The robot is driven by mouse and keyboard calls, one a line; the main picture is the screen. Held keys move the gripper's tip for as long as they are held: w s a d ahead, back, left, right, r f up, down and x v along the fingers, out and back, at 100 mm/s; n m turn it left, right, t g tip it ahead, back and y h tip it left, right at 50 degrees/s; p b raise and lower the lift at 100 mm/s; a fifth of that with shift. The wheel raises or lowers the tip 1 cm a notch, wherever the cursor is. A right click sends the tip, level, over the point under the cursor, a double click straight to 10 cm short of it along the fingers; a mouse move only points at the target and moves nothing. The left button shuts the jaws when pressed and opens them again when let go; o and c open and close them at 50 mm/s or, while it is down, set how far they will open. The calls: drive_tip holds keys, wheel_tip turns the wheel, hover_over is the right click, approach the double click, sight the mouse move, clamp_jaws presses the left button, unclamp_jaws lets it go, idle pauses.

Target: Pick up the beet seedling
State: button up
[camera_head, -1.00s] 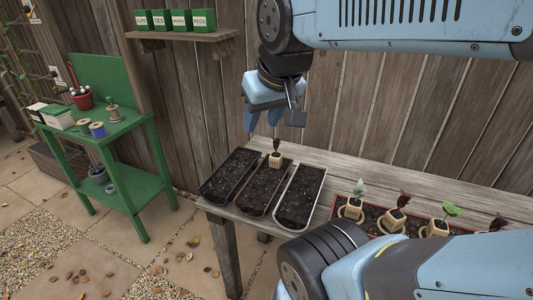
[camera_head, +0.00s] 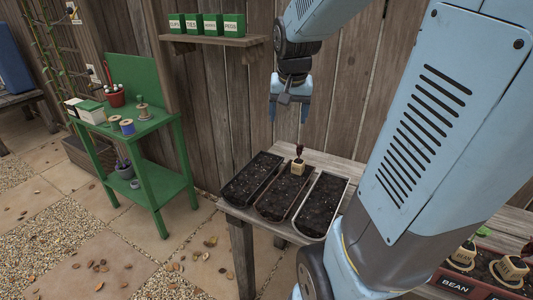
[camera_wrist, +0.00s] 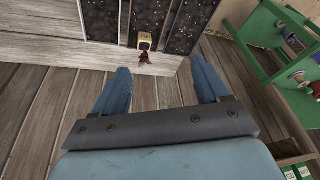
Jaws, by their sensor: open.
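The block also shows in the wrist view (camera_wrist: 145,40), leaves towards my gripper. My gripper (camera_head: 289,113) is open and empty, above and apart from this seedling. In the wrist view the fingers (camera_wrist: 160,66) are spread wide, with the seedling ahead of the gap, slightly left of its middle. Other tan blocks (camera_head: 512,267) are at the lower right, partly hidden by my arm.
Two more soil-filled troughs flank the middle one, left (camera_head: 250,180) and right (camera_head: 321,205), on a wooden bench. A plank wall (camera_head: 345,95) rises close behind. A shelf with green boxes (camera_head: 215,40) and a green stand (camera_head: 150,130) are left. A "BEAN" label (camera_head: 453,284) is lower right.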

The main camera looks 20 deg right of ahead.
drive_tip(key=w+d+f+m+g, duration=0.1)
drive_tip(key=w+d+f+m, duration=0.1)
drive_tip(key=w+d+f, duration=0.25)
drive_tip(key=m+g, duration=0.1)
drive_tip(key=m, duration=0.2)
approach(299, 161)
drive_tip(key=f, duration=0.7)
drive_tip(key=w+d+f, duration=0.1)
drive_tip(key=f, duration=0.2)
drive_tip(key=shift+w+f, duration=0.1)
drive_tip(key=shift+f, duration=0.25)
drive_tip(key=shift+a, duration=0.1)
drive_tip(key=c, duration=1.1)
drive_tip(key=shift+o, duration=0.2)
drive_tip(key=shift+r, duration=0.2)
